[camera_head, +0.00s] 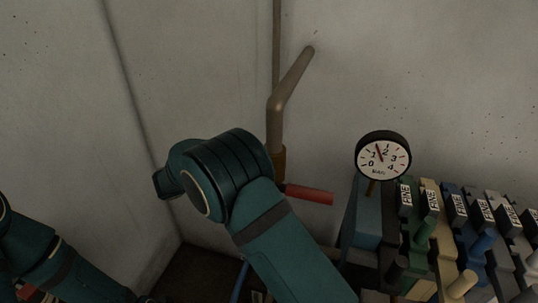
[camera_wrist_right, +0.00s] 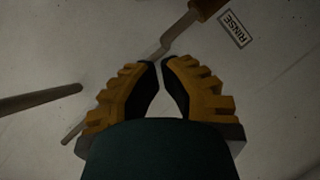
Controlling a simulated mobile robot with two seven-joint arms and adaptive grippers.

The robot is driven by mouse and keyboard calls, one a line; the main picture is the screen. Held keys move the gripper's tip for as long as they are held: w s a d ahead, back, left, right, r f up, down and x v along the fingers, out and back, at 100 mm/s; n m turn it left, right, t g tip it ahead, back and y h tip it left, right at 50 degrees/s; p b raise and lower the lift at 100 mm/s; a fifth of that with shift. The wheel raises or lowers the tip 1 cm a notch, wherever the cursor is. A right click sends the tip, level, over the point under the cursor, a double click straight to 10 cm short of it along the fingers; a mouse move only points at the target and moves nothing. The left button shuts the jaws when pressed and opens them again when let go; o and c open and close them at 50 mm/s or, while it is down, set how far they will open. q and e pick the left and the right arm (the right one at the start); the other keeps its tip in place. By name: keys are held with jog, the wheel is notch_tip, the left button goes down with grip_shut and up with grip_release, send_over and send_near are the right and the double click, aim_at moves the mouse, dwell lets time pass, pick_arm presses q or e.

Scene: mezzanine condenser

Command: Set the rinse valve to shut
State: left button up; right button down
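In the head view, a valve lever with a red grip (camera_head: 308,194) points right from the foot of a brass-coloured fitting (camera_head: 279,163) on a bent wall pipe (camera_head: 290,85). My right arm covers part of the fitting and hides its own gripper there. In the right wrist view, my right gripper (camera_wrist_right: 160,65) has its yellow fingers close together, with a narrow empty gap. A grey metal piece with a reddish-brown end (camera_wrist_right: 205,8) lies just beyond the tips; contact cannot be told. A RINSE label (camera_wrist_right: 233,29) is on the wall. My left gripper is out of view.
A round gauge (camera_head: 383,158) stands right of the lever. Beyond it is a row of coloured blocks (camera_head: 455,205) with labels and knobs. A pale wall stands behind everything. A brown pipe (camera_wrist_right: 40,97) enters from the left in the right wrist view.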

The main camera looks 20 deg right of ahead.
jog(key=x, duration=0.4)
jog(key=s+x, duration=0.1)
jog(key=x, duration=0.3)
jog(key=s+f+x, duration=0.1)
jog(key=x, duration=0.3)
jog(key=shift+d+f, duration=0.15)
jog(key=shift+d, duration=0.2)
jog(key=shift+s+d+f, duration=0.1)
jog(key=shift+d+f, duration=0.1)
jog(key=shift+d, duration=0.1)
jog(key=shift+d, duration=0.1)
